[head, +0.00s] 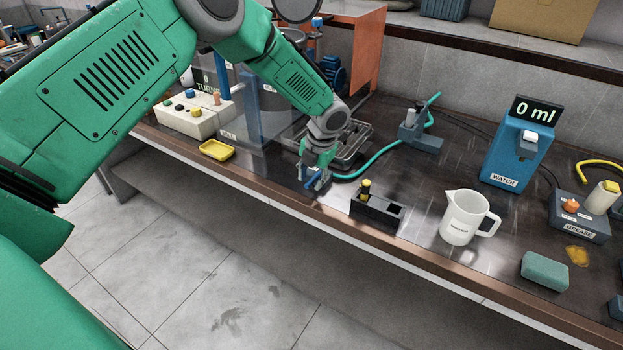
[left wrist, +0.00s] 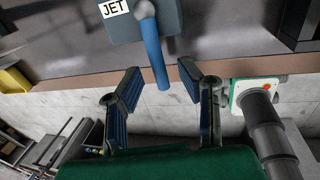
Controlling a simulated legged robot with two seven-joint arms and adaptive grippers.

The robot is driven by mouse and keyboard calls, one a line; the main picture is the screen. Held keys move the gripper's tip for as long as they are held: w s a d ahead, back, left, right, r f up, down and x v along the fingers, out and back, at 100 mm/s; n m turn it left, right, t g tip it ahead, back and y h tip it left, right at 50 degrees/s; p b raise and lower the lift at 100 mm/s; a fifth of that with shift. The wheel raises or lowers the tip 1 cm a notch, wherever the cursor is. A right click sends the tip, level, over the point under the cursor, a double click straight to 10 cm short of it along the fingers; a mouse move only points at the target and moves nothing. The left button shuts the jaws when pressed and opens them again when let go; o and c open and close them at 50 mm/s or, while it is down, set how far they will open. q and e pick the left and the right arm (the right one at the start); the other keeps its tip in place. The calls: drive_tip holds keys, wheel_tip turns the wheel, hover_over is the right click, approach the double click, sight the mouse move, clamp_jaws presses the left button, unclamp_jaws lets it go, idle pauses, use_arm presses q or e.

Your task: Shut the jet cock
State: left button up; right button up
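The jet cock shows in the left wrist view as a grey block (left wrist: 158,27) with a white JET label (left wrist: 114,8). A blue lever (left wrist: 153,52) runs from its round pivot toward the bench's front edge. My left gripper (left wrist: 158,74) is open, with one finger on each side of the lever's free end. Neither finger visibly touches it. In the head view my left gripper (head: 315,182) is low at the front of the bench and hides most of the cock. My right gripper is in neither view.
Near the left gripper are a yellow dish (head: 216,150), a metal tray (head: 352,146), a teal hose (head: 380,162) and a black holder (head: 377,213) with a yellow-topped item. A white jug (head: 463,220), blue water dispenser (head: 515,155), grease unit (head: 580,222) and green sponge (head: 545,271) stand to the right.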

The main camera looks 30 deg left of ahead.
use_arm(q)
wheel_tip(320, 180, up, 12)
drive_tip(key=d, duration=0.2)
drive_tip(key=shift+s+d+f, duration=0.15)
drive_tip(key=shift+s, duration=0.05)
drive_tip(key=shift+f, duration=0.1)
